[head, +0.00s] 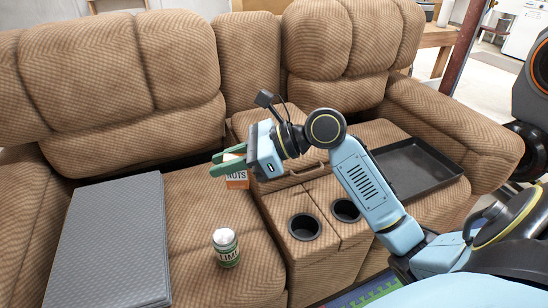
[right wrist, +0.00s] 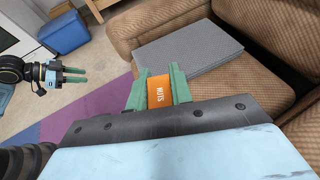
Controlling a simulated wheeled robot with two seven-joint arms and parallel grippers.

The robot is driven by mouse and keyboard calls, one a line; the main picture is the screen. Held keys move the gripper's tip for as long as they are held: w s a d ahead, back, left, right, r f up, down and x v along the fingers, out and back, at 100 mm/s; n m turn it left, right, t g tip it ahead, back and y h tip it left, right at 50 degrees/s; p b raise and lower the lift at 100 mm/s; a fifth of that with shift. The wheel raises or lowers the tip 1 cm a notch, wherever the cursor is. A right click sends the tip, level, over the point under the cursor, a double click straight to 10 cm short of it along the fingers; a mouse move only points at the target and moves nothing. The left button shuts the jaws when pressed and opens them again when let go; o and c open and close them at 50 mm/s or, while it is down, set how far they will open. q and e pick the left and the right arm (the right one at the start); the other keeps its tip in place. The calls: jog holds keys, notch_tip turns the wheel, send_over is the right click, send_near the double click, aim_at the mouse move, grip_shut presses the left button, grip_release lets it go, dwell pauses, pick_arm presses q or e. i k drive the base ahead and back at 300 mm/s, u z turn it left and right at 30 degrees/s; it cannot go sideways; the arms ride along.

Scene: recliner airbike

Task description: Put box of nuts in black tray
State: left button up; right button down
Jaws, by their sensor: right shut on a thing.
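The orange box of nuts (head: 237,181) is between the green fingers of my right gripper (head: 225,163), over the left seat of the recliner. In the right wrist view the box (right wrist: 160,93) shows its "NUTS" label between both fingers (right wrist: 158,82). The fingers are shut on it. The black tray (head: 418,167) lies on the right seat, and no object shows in it. Part of its left side is hidden by my right arm. My left gripper (right wrist: 75,75) shows only in the right wrist view, off to the left, with its fingers apart and empty.
A green and white can (head: 226,248) stands on the left seat, near the front. A grey folded mat or panel (head: 112,243) lies at the far left. The console with two cup holders (head: 304,227) and a raised middle part separates the seats.

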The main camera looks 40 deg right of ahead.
aim_at(411, 176)
jog(key=z, duration=0.45)
jog(key=k, duration=1.15)
jog(key=z, duration=1.9)
jog(key=i, duration=1.55)
jog(key=u, duration=0.85)
jog(key=i, duration=0.7)
jog(key=u, duration=0.75)
